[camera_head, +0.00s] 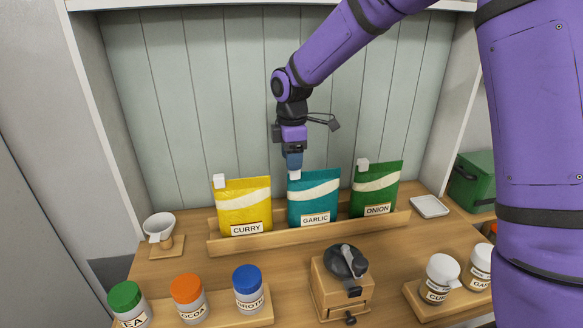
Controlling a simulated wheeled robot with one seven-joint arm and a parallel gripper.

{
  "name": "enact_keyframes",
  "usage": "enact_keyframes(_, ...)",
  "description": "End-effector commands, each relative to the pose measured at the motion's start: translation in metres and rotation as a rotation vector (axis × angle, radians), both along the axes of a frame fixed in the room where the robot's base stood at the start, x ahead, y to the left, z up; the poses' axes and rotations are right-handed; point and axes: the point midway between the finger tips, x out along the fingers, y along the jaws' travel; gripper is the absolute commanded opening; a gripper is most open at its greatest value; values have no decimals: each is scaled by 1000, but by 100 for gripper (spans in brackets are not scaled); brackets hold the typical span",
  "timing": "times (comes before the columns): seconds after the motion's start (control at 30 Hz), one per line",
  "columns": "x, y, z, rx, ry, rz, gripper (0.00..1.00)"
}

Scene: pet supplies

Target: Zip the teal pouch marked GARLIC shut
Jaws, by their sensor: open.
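The teal pouch marked GARLIC (313,203) stands upright between two other pouches in a wooden rack (310,236). A white zip slider (295,174) sits at the left end of its top edge. My gripper (293,167) points down right above that slider, with its fingertips at or just over it. The jaws are open. I cannot tell from this view whether the fingers straddle the slider or touch it.
A yellow CURRY pouch (244,207) stands left and a green ONION pouch (376,190) right, each with a white slider at its top left. A grinder (340,285), lidded jars (188,299) and a white cup (160,226) stand in front or left. The panelled back wall (220,100) is close behind.

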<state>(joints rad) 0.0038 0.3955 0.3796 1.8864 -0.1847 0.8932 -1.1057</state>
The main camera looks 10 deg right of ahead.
Motion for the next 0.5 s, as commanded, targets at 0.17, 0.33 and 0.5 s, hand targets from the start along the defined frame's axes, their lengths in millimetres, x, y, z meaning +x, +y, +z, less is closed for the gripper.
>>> enact_keyframes(0.17, 0, 0, 36, 1, -4, -1, 51)
enact_keyframes(0.33, 0, 1, 59, 1, -2, 0, 51)
enact_keyframes(0.5, 0, 1, 69, 1, 0, 1, 51)
